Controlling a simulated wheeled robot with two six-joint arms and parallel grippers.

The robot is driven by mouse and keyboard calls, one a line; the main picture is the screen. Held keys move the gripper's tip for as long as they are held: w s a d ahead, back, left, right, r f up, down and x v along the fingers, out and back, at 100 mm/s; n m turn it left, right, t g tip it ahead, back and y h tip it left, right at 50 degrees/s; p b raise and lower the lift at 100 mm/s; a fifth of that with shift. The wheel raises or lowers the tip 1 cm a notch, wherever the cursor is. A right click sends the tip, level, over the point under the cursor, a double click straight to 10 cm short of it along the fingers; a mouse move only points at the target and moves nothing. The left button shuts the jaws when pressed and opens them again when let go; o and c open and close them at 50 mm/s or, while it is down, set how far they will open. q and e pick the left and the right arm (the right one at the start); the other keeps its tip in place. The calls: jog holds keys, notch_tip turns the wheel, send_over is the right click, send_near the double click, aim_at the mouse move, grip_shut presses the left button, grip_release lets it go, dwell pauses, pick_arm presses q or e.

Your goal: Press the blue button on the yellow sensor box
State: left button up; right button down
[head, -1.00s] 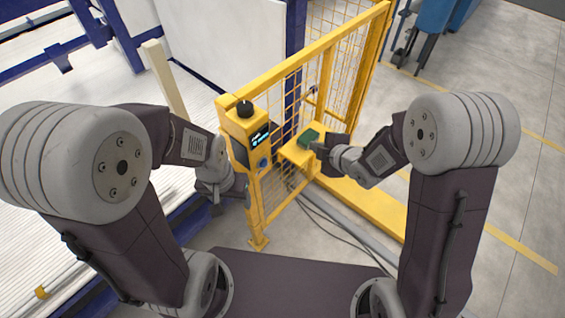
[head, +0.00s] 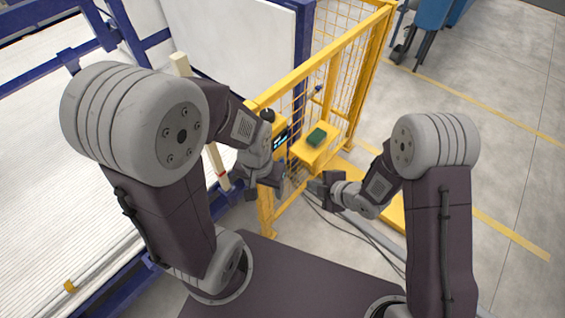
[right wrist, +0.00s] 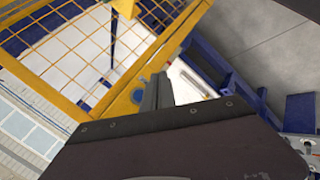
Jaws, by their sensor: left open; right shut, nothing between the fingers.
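The yellow sensor box (head: 285,124) stands on the yellow fence post in the head view, with a black knob (head: 267,115) on top and a lit display (head: 281,138) partly covered by my left arm. I cannot see the blue button; my left wrist and gripper are in front of the lower part of the box. My left gripper (head: 273,181) is open, close to the box front; contact cannot be told. My right gripper (head: 318,187) is shut and empty, in front of the fence and below the shelf. Its fingers also show in the right wrist view (right wrist: 157,90).
A green object (head: 316,137) lies on a yellow shelf (head: 314,154) beside the fence. The yellow mesh fence (head: 345,75) runs back from the box. A white slatted conveyor (head: 50,190) is at left. Cables lie on the floor, which is open at right.

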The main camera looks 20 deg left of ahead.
jog(key=w+a, duration=0.3)
jog(key=a, duration=0.5)
jog(key=shift+a, duration=0.2)
dwell(1.8)
jog(key=shift+w+a, duration=0.15)
jog(key=shift+a, duration=0.15)
jog(key=shift+w+a, duration=0.15)
jog(key=shift+a, duration=0.2)
dwell(0.6)
dwell(0.4)
jog(key=shift+s+d, duration=0.3)
jog(key=shift+d, duration=0.4)
